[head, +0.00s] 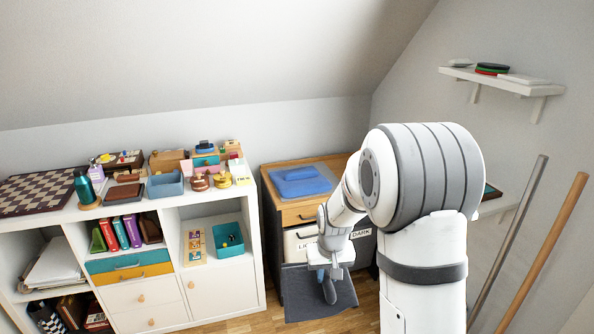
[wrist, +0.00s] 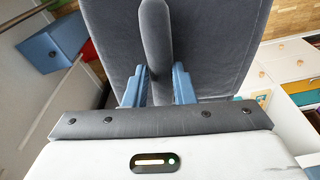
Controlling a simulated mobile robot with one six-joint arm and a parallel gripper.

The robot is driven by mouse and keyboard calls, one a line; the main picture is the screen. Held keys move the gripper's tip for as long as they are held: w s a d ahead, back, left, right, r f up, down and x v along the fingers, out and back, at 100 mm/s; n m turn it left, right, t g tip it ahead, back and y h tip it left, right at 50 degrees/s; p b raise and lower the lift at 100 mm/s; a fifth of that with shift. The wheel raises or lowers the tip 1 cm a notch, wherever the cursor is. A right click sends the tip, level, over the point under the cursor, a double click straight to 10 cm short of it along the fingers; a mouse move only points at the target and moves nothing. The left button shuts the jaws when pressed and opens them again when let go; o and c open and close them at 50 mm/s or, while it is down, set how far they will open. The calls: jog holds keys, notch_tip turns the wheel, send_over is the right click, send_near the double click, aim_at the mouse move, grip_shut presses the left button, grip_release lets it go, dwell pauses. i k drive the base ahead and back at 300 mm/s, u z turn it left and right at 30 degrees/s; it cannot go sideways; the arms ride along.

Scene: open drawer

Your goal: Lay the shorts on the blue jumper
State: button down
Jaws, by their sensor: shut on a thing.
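The blue jumper (head: 300,182) lies folded on the wooden top of a low cabinet by the back wall. The dark grey shorts (head: 300,300) are below and in front of that cabinet, spread broad and flat. My gripper (head: 328,276) is shut on a raised fold of the shorts, lower than the jumper and apart from it. In the wrist view, the blue fingers of my gripper (wrist: 158,84) pinch the fold from both sides, and the grey shorts (wrist: 215,45) spread out beyond them. My arm hides part of the cabinet front.
The cabinet top (head: 272,178) has a drawer and bins labelled "DARK" and partly hidden letters below. A white shelf unit (head: 228,296) stands left, its top crowded with a chessboard (head: 45,190), boxes and toys. Two poles (head: 540,255) lean at right. A wall shelf (head: 505,84) hangs above.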

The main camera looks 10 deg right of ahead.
aim_at(299, 175)
jog(key=i, duration=0.9)
